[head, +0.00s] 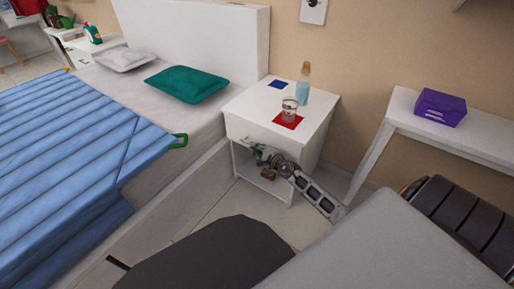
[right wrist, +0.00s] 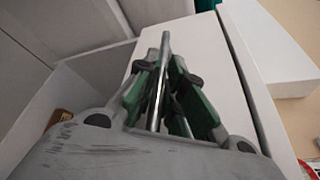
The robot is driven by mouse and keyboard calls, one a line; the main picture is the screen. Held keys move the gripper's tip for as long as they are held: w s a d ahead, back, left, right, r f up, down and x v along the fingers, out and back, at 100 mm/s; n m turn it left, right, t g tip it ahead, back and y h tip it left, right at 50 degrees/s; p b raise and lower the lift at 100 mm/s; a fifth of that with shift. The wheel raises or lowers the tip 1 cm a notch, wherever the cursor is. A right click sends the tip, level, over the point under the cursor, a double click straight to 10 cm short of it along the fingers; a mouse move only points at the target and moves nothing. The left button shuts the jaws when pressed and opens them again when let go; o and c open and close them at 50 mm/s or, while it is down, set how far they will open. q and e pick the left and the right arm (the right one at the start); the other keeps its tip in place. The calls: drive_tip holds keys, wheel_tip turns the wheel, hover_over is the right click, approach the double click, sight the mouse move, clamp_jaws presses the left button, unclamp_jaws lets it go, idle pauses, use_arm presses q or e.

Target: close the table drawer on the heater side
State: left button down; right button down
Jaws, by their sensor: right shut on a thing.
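The white bedside table (head: 312,128) stands between the bed and the dark ribbed heater (head: 462,222). Its upper drawer front (head: 240,130) lies below the table top. Below it is an open compartment with a small brown object (head: 267,174) inside; I cannot tell if this is a shelf or a pulled-out drawer. My right gripper (head: 260,156) is at the table's front. In the right wrist view my right gripper (right wrist: 162,75) is shut on a thin metal bar (right wrist: 156,100), which looks like a handle. The drawer's opening is largely hidden. My left gripper is out of view.
A bottle (head: 303,86) and a glass (head: 289,109) stand on the table top, the glass on a red square. The bed (head: 145,170) is close on the left. A white side table (head: 470,140) with a purple box (head: 440,108) is on the right.

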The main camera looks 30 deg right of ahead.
drive_tip(key=shift+w+d+r, duration=0.1)
drive_tip(key=shift+d, duration=0.15)
drive_tip(key=c, duration=1.8)
unclamp_jaws()
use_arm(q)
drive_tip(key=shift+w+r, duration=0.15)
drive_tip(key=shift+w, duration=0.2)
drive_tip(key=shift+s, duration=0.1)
use_arm(e)
drive_tip(key=shift+s, duration=0.3)
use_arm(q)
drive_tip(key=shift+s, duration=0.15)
use_arm(e)
drive_tip(key=shift+v, duration=5.7)
drive_tip(key=shift+r, duration=0.1)
